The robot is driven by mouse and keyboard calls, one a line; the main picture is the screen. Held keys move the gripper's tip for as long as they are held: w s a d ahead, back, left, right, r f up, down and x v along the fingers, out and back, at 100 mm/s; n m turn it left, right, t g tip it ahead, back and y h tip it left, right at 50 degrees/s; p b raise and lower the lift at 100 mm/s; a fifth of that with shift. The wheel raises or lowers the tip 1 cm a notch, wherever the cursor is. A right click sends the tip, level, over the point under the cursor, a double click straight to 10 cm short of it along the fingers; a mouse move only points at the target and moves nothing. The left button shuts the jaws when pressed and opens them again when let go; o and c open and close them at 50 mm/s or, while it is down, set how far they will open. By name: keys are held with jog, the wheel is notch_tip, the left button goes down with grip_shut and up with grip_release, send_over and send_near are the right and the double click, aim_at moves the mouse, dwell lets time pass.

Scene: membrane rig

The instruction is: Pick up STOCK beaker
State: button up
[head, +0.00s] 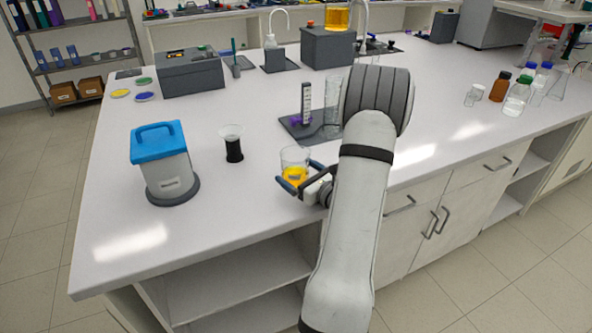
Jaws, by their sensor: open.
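A clear glass beaker (294,157) with yellow liquid in its lower part stands upright near the front edge of the white bench. My gripper (299,179) is open at the beaker's lower part, with one finger at its front left and the other at its back right. I cannot tell whether the fingers touch the glass. No label is readable on this beaker. Another vessel with amber liquid (338,17) stands at the back on a grey box, and I cannot read a name on it either.
A blue-lidded container (168,175) and a dark cylinder with a clear funnel (233,146) stand left of the gripper. A grey tray with a rack and glass cylinders (304,129) lies behind it. Bottles (517,95) stand at the right. The front left bench top is clear.

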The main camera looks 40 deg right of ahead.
jog(key=c, duration=1.2)
jog(key=shift+c, duration=0.3)
jog(key=shift+r, duration=0.2)
